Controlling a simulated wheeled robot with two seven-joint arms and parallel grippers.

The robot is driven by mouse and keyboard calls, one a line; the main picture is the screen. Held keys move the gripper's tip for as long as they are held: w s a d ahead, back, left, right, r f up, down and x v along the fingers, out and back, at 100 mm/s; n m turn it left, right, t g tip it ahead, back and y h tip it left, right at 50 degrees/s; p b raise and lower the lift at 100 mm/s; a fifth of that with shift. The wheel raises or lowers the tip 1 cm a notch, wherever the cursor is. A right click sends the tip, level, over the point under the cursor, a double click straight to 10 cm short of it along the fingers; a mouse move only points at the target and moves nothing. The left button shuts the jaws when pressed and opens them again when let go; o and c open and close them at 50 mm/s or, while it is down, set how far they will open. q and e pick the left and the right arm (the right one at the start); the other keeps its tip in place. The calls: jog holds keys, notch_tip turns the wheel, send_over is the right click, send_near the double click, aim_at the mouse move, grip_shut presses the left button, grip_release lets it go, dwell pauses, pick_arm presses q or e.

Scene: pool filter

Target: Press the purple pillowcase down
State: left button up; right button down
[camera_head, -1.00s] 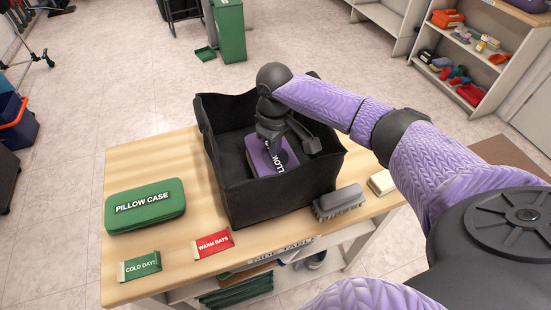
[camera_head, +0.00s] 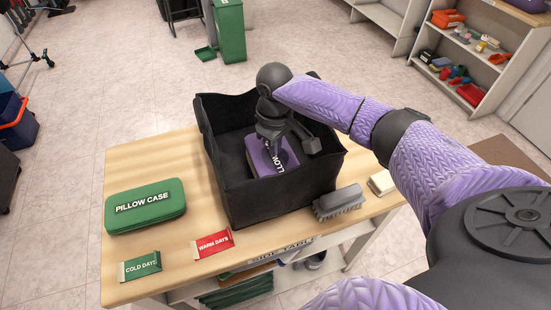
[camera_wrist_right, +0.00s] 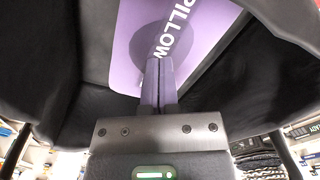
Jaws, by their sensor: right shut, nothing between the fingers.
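The purple pillowcase (camera_head: 266,158), with white lettering, lies inside the black fabric bin (camera_head: 270,203) on the table. My right gripper (camera_head: 277,152) reaches down into the bin from above, over the pillowcase. In the right wrist view, my shut, empty fingers (camera_wrist_right: 158,85) overlap the purple pillowcase (camera_wrist_right: 200,30) by its lettering. They look to be at or very near its surface; I cannot tell whether they press on it. My left gripper is not in view.
A green pillow case (camera_head: 145,205) lies on the wooden table (camera_head: 150,155) left of the bin. Green (camera_head: 140,266) and red (camera_head: 213,243) cards lie at the front. A grey brush (camera_head: 340,203) and a pale block (camera_head: 381,182) sit right of the bin.

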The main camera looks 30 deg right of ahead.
jog(key=shift+f+b, duration=0.3)
jog(key=shift+f, duration=0.5)
dwell(0.6)
jog(key=shift+p, duration=1.55)
dwell(3.5)
notch_tip(320, 180, up, 8)
jog(key=p, duration=0.8)
jog(key=shift+f, duration=0.5)
notch_tip(320, 180, up, 10)
jog(key=p, duration=0.2)
